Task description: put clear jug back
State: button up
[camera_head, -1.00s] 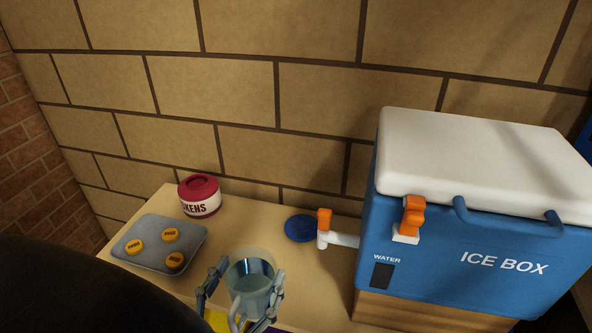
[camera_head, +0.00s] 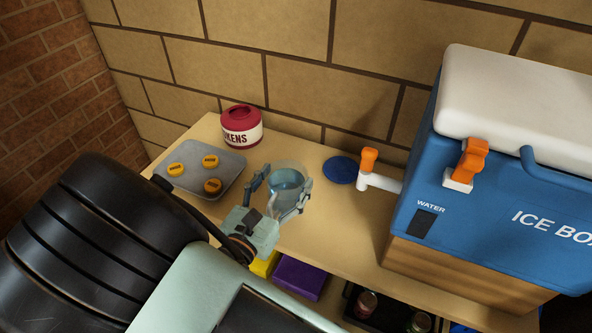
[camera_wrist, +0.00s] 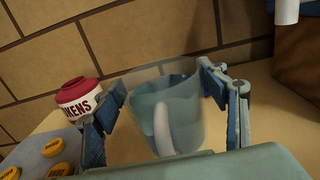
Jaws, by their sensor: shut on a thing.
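The clear jug (camera_head: 287,184) is a see-through cup with a handle and bluish water in it. My gripper (camera_head: 280,190) is shut on the jug, with one finger on each side. In the wrist view the jug (camera_wrist: 168,112) stands about upright between the fingers, its pale handle facing the camera. The jug is over the wooden counter (camera_head: 325,220); I cannot tell whether its base touches. A round blue mat (camera_head: 340,170) lies bare on the counter to the right of the jug, below the white tap with an orange handle (camera_head: 369,172).
A blue ice box (camera_head: 500,190) with a white lid stands at right on a wooden block. A grey tray (camera_head: 226,172) with yellow tokens and a red-lidded tin (camera_head: 241,126) are at left. A shelf below holds yellow and purple boxes (camera_head: 299,277) and jars.

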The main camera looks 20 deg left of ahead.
aim_at(293, 177)
jog(key=f, duration=0.3)
jog(key=shift+w+a+f+b, duration=0.15)
jog(key=shift+w+b, duration=0.25)
jog(key=shift+f, duration=0.35)
jog(key=shift+f, duration=0.2)
jog(key=o, duration=1.5)
jog(key=shift+o, duration=0.2)
jog(key=shift+r, duration=0.2)
jog(key=s+a, duration=0.1)
jog(key=s, duration=1.1)
